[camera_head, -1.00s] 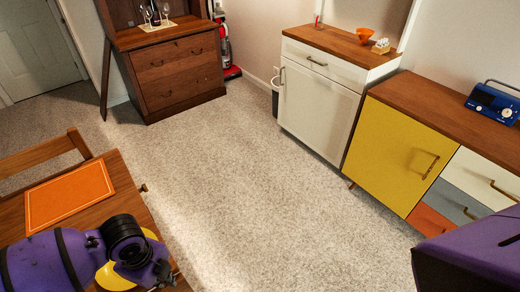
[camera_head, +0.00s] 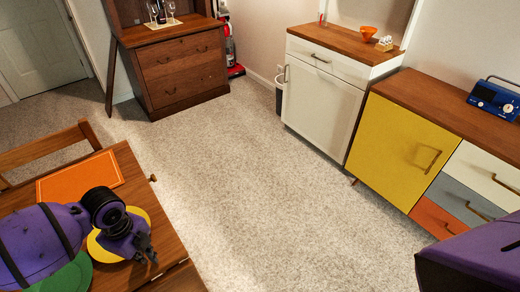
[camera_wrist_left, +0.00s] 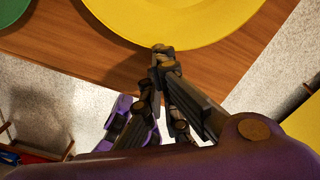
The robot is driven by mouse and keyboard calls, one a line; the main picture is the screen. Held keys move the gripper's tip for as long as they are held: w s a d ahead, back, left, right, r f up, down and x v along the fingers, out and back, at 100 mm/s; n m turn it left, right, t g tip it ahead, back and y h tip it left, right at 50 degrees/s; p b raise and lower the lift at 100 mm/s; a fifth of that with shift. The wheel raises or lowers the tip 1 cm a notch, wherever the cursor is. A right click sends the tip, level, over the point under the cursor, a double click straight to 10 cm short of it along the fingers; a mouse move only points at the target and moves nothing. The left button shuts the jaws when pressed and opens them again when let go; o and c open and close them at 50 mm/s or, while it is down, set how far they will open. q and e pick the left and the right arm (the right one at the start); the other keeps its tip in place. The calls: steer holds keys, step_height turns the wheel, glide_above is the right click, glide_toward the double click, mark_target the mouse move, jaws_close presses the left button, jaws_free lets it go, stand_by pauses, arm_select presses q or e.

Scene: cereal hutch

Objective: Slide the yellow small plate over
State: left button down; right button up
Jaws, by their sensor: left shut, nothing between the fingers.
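The yellow small plate (camera_head: 101,246) lies on the wooden table (camera_head: 133,184) near its right edge, partly hidden under my left arm in the head view. In the left wrist view the yellow plate (camera_wrist_left: 175,18) fills the top middle. My left gripper (camera_head: 153,262) is shut and empty. In the left wrist view its fingertips (camera_wrist_left: 162,50) are at the plate's near rim; I cannot tell whether they touch it. My right gripper is out of view; only a purple part of my right arm shows at the lower right.
A green plate (camera_head: 75,275) lies beside the yellow one, and it shows in the left wrist view (camera_wrist_left: 12,10). An orange placemat (camera_head: 80,178) lies farther back on the table. A chair (camera_head: 45,150) stands behind. Open carpet (camera_head: 260,180) separates the table from the cabinets.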

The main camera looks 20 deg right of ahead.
arm_select(q)
steer(key=w+a, duration=0.1)
steer(key=w, duration=0.1)
steer(key=w+a, duration=0.2)
steer(key=w+a+b, duration=0.1)
steer(key=w+a, duration=0.1)
steer(key=shift+a+f, duration=0.25)
steer(key=shift+f, duration=0.05)
steer(key=w+a, duration=0.1)
steer(key=a, duration=0.1)
steer(key=w+a+b, duration=0.1)
steer(key=shift+w+a+r, duration=0.25)
steer(key=shift+w+a, duration=0.05)
steer(key=shift+a, duration=0.1)
steer(key=shift+w+d, duration=0.1)
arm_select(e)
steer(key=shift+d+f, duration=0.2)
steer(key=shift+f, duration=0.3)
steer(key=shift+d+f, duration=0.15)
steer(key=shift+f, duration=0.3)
